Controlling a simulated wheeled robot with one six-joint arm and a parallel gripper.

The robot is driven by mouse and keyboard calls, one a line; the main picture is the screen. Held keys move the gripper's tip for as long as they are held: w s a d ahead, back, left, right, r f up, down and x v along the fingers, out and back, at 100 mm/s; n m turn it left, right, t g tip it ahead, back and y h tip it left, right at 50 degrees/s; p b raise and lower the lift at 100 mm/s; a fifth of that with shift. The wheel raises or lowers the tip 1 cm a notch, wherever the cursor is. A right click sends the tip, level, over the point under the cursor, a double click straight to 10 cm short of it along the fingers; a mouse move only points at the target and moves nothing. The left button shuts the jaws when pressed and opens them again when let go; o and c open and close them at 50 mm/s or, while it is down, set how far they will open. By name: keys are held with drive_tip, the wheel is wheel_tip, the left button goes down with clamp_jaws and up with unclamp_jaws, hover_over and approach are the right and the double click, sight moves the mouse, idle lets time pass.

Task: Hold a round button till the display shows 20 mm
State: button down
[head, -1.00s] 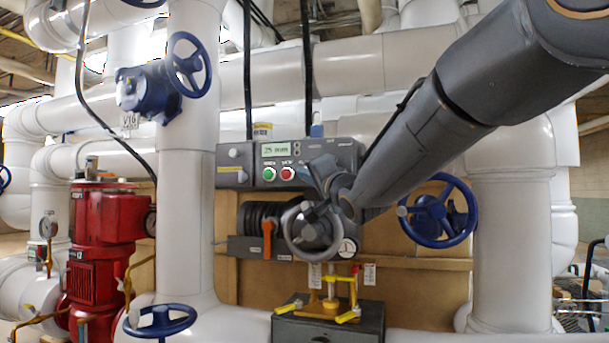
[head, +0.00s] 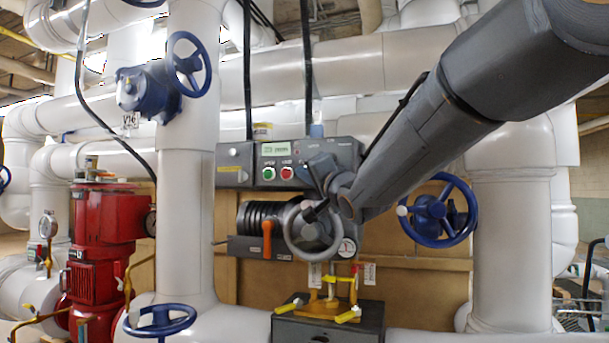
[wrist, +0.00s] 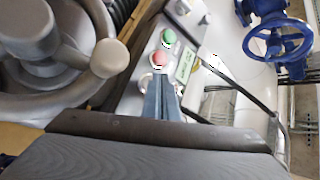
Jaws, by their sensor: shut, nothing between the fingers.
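A round green button (head: 269,173) and a round red button (head: 287,173) sit side by side on a grey control box, under a small lit display (head: 275,148). The display's figures are too small to read surely. My gripper (head: 306,173) is shut and empty, just right of the red button in the head view. In the wrist view the shut fingers (wrist: 158,80) point at the box beside the red button (wrist: 161,58); I cannot tell whether they touch it. The green button (wrist: 169,37) and display (wrist: 185,66) lie beyond, clear of the fingers.
A grey handwheel (head: 313,228) with a knob stands below my gripper, close to the arm. An orange lever (head: 267,238) and black bellows (head: 262,213) are left of it. A blue handwheel (head: 437,210) is to the right. A grey box (head: 330,325) stands below.

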drive_tip(key=shift+s+a, duration=0.15)
drive_tip(key=shift+s, duration=0.15)
drive_tip(key=shift+s, duration=0.1)
drive_tip(key=s, duration=0.1)
drive_tip(key=s+a, duration=0.1)
drive_tip(key=s, duration=0.1)
drive_tip(key=s+b, duration=0.1)
drive_tip(key=shift+s+a, duration=0.3)
drive_tip(key=shift+a, duration=0.05)
idle(0.5)
